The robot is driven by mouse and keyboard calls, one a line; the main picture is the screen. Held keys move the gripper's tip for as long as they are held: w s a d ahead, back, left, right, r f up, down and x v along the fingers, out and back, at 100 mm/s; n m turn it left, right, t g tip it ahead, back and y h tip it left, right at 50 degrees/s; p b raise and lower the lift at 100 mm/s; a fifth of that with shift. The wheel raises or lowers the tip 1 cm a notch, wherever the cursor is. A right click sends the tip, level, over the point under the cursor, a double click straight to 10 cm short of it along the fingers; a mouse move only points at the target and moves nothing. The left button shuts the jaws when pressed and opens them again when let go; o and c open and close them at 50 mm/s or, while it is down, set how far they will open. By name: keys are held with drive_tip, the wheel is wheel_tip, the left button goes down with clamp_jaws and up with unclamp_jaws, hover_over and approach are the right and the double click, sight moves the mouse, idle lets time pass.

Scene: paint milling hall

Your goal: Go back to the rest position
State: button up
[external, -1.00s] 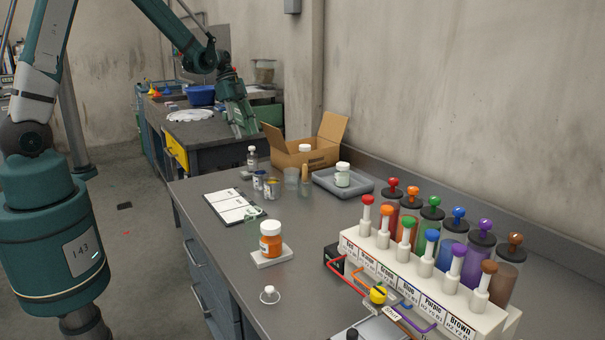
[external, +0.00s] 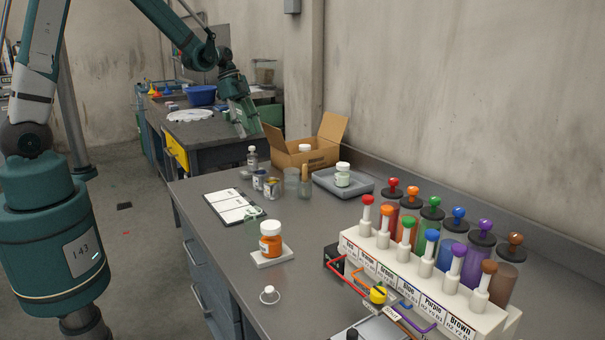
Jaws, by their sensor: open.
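My gripper (external: 243,118) hangs at the end of my raised arm, pointing down, in the upper left of the external view. It is open, and nothing shows between its fingers. It appears above the back left part of the grey bench (external: 210,245), in front of the farther bench in the picture. It looks clear of the small bottle (external: 252,158) and the cardboard box (external: 306,158). Its exact height cannot be told.
A white and orange bottle (external: 270,242) stands on a small pale pad. Several colour-topped tubes stand in a white labelled rack (external: 408,285) at the right. A clipboard (external: 233,206), small jars and a grey tray (external: 328,186) with a white jar lie farther back.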

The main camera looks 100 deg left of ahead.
drive_tip(key=w+d+r+n+b, duration=0.1)
drive_tip(key=w+d+r, duration=0.25)
drive_tip(key=d, duration=0.65)
drive_tip(key=w+d+r+y+b, duration=0.15)
drive_tip(key=d+r, duration=0.25)
drive_tip(key=d, duration=0.7)
drive_tip(key=w+d+r+n, duration=0.1)
drive_tip(key=w+d+r, duration=0.2)
drive_tip(key=d, duration=0.7)
drive_tip(key=s+d+n+t+b, duration=0.1)
drive_tip(key=s+d, duration=0.4)
drive_tip(key=d, duration=0.8)
drive_tip(key=s+d+n+t+b, duration=0.1)
drive_tip(key=s+d, duration=0.5)
drive_tip(key=d, duration=0.7)
drive_tip(key=shift+r+t, duration=0.2)
drive_tip(key=shift+t, duration=0.2)
drive_tip(key=shift+s, duration=0.1)
